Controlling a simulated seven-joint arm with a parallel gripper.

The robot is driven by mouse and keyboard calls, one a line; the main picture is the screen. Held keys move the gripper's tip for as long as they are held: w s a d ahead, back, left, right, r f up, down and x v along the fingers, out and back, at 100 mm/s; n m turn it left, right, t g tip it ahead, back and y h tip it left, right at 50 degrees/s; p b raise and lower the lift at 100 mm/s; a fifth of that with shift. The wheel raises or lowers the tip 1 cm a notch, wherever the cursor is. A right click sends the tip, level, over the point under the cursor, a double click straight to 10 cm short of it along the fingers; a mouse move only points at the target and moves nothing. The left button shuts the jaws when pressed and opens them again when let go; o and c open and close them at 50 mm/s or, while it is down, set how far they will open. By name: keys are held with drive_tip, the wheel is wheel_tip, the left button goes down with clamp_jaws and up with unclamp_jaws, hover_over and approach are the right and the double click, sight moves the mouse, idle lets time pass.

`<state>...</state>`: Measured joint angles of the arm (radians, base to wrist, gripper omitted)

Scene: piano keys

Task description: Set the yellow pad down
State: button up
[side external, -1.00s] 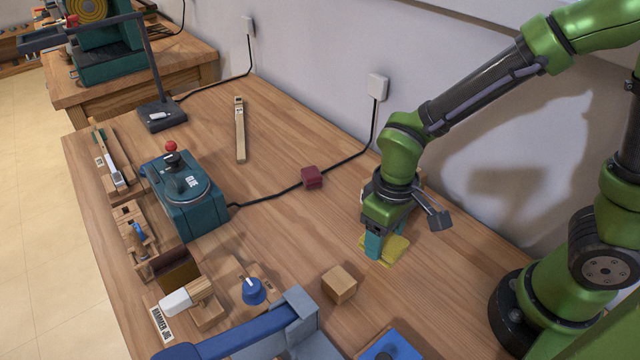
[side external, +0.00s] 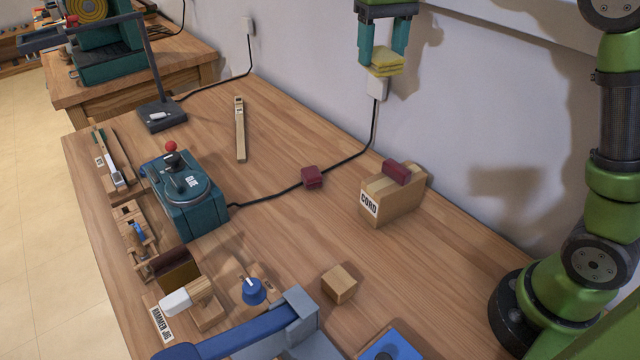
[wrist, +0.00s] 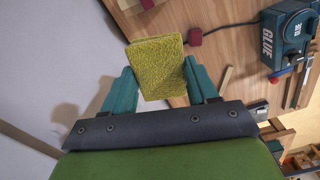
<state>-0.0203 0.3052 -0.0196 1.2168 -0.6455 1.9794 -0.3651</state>
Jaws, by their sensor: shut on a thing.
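The yellow pad (side external: 385,62) is a small, thick, rough-textured block. It is held in the air, high above the back of the workbench near the wall. My gripper (side external: 383,58) is shut on it, with one teal finger on each side. In the wrist view the pad (wrist: 158,68) sits tilted between the two teal fingers (wrist: 162,92), its broad face toward the camera. Nothing touches the pad besides the fingers.
A dark red block (side external: 312,177) lies by the black cord. A teal GLUE machine (side external: 186,195) and a wooden cube (side external: 339,284) stand on the bench (side external: 275,225). Bare wood lies between them.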

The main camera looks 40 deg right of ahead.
sight(385, 77)
drive_tip(key=shift+n, duration=0.9)
drive_tip(key=f, duration=0.4)
drive_tip(key=d+f, duration=0.1)
drive_tip(key=shift+s+f, duration=0.35)
drive_tip(key=shift+f, duration=0.05)
drive_tip(key=shift+n, duration=0.7)
drive_tip(key=s+f, duration=0.1)
drive_tip(key=f, duration=0.1)
drive_tip(key=s+f, duration=0.4)
drive_tip(key=f, duration=0.1)
drive_tip(key=shift+a, duration=0.35)
drive_tip(key=shift+s, duration=0.15)
wheel_tip(385, 77, up, 5)
drive_tip(key=s+a, duration=1.2)
drive_tip(key=s, duration=0.1)
drive_tip(key=f, duration=1.7)
drive_tip(key=shift+w+f, duration=0.1)
drive_tip(key=shift+w, duration=0.2)
drive_tip(key=w+a, duration=0.2)
drive_tip(key=w, duration=0.2)
drive_tip(key=w+a+f, duration=0.1)
drive_tip(key=w+a, duration=0.1)
drive_tip(key=w, duration=0.3)
drive_tip(key=w+a, duration=0.2)
drive_tip(key=w, duration=0.2)
drive_tip(key=shift+w+a+f, duration=0.3)
drive_tip(key=shift+a, duration=0.1)
drive_tip(key=shift+w+a+f, duration=0.15)
drive_tip(key=shift+w, duration=0.1)
drive_tip(key=shift+f, duration=1.6)
